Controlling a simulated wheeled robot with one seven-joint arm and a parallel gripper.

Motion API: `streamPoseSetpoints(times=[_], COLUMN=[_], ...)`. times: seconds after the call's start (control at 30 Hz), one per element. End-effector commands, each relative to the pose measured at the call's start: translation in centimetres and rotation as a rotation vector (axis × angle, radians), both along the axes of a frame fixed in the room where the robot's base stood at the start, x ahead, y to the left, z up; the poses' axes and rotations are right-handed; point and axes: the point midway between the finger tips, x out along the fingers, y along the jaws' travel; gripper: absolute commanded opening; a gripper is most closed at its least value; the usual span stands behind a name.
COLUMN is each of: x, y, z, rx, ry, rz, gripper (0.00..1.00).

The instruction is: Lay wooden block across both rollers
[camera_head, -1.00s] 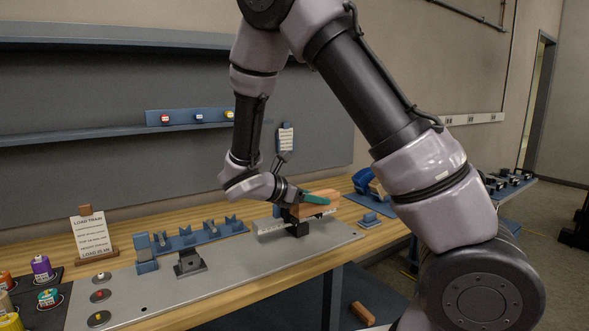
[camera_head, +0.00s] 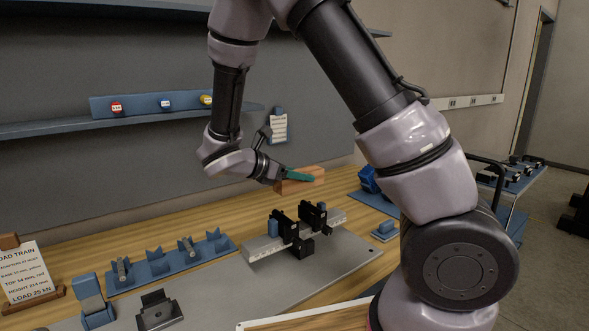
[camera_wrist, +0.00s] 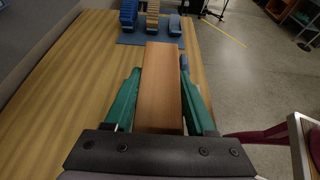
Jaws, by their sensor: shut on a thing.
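My gripper (camera_head: 297,177) is shut on the wooden block (camera_head: 315,171), its green fingers on either side of it. In the wrist view the block (camera_wrist: 162,88) lies lengthwise between the fingers. In the head view the block is in the air, above and behind two black roller supports (camera_head: 284,226) (camera_head: 313,216) on a pale metal bar (camera_head: 258,247). The block touches neither support. The rollers themselves are too small to make out clearly.
A grey plate (camera_head: 270,285) lies under the bar on the wooden table. A row of blue holders (camera_head: 160,265) stands to the left, with a sign (camera_head: 30,277) beyond. A dark V-shaped block (camera_head: 158,310) is at the front. Blue fixtures (camera_head: 385,231) stand at the right.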

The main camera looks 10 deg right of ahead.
Motion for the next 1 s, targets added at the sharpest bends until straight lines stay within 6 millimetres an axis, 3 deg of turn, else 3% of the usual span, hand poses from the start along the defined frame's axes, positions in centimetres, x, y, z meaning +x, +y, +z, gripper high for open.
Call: streamPoseSetpoints(times=[0.6,1.0], x=[0.0,0.0], y=[0.0,0.0], z=[-5.3,-6.1], rx=[-0.001,0.0], ry=[0.001,0.0], rz=[-0.001,0.0], gripper=[0.0,0.0])
